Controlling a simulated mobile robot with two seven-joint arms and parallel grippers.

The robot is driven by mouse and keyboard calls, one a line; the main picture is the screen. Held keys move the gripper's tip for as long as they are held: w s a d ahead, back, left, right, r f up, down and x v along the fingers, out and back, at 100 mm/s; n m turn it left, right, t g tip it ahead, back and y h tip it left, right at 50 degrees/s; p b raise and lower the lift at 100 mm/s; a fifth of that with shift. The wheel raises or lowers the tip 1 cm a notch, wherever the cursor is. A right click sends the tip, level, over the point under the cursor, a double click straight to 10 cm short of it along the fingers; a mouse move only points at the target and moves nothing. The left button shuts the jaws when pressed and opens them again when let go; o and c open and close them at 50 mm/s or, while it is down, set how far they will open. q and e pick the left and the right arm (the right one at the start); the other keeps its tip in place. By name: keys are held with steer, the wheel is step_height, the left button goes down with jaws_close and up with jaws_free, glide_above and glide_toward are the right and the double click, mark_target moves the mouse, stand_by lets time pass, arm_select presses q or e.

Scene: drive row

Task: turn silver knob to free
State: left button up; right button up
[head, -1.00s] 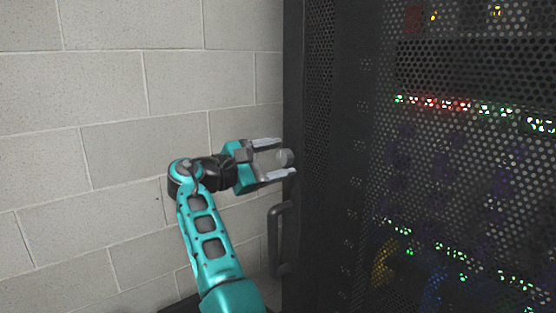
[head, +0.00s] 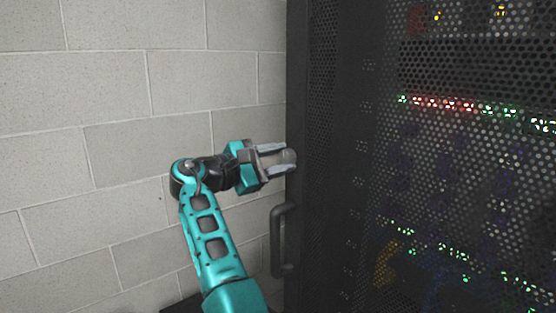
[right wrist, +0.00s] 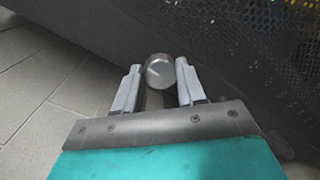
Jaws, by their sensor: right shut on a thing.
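The silver knob (right wrist: 160,72) is a round metal knob on the dark perforated cabinet door, with a pale line across its face. In the head view the knob (head: 289,157) shows at the door's left edge, partly covered by my fingers. My right gripper (head: 281,158) reaches it from the left and is shut on it. In the right wrist view the fingers of my right gripper (right wrist: 158,76) stand on either side of the knob. My left gripper is not in view.
A black door handle (head: 281,240) stands out from the cabinet door (head: 335,200) just below my gripper. A grey block wall (head: 110,90) fills the left side. Lit status lights (head: 445,104) show behind the mesh.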

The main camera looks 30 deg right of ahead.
steer(key=m+b, duration=0.1)
steer(key=m, duration=0.3)
steer(key=shift+m, duration=0.4)
steer(key=m+b, duration=0.2)
steer(key=m, duration=0.2)
steer(key=shift+f, duration=0.1)
steer(key=m+b, duration=0.2)
steer(key=m, duration=0.1)
steer(key=m+b, duration=0.2)
steer(key=m, duration=0.1)
steer(key=shift+m+t, duration=0.3)
steer(key=shift+m, duration=0.1)
steer(key=shift+m+b, duration=0.3)
steer(key=shift+m, duration=0.2)
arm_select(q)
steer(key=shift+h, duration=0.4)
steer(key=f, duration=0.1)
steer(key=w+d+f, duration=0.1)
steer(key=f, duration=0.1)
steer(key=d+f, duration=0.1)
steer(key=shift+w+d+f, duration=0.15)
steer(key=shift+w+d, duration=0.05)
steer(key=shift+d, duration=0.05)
arm_select(e)
steer(key=shift+m+y, duration=0.3)
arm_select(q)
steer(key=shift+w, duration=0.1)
